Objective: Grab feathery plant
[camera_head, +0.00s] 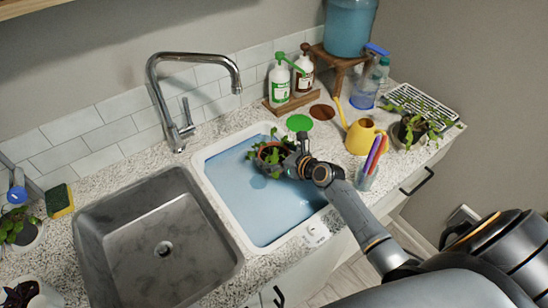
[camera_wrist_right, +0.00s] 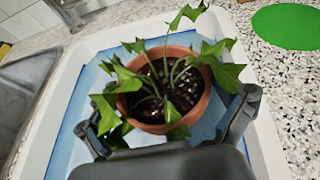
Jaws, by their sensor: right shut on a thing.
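A potted plant (camera_head: 268,153) with pointed, lobed green leaves stands in a terracotta pot (camera_wrist_right: 202,108) with dark soil. It is over the blue inside of a white-rimmed basin; I cannot tell whether it touches the bottom. My right gripper (camera_head: 286,163) is shut on this pot, with one finger on each side in the right wrist view (camera_wrist_right: 166,110). Its leaves look ivy-like rather than feathery. Other potted plants stand at the right end of the counter (camera_head: 409,130) and at the left edge (camera_head: 14,228); none looks clearly feathery. My left gripper is not in view.
The white-rimmed basin (camera_head: 212,192) lies right of the grey sink (camera_head: 120,222) and tap (camera_head: 158,80). A yellow watering can (camera_head: 360,138), a cup of pens (camera_head: 369,178) and a green disc (camera_head: 299,122) are close by. Soap bottles (camera_head: 279,84) stand behind.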

